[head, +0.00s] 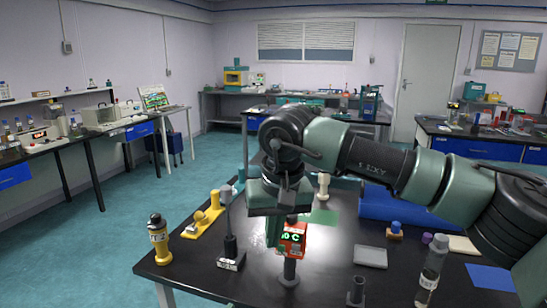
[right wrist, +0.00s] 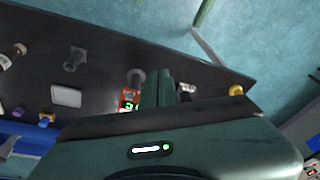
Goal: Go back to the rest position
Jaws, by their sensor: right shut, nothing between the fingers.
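My right gripper (head: 275,240) hangs fingers-down over the black table (head: 325,265), just left of and in front of part of a red device with a green lit display (head: 293,240). In the right wrist view its two green fingers (right wrist: 164,76) are together with nothing between them. The red device also shows there (right wrist: 129,98), partly covered by the fingers. I cannot tell whether the fingers touch it. My right arm reaches in from the right across the table. My left gripper is not in view.
A yellow-and-black bottle (head: 158,238), a yellow fixture (head: 203,222) and a black stand (head: 231,252) are left of the gripper. Open floor (head: 100,240) extends left.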

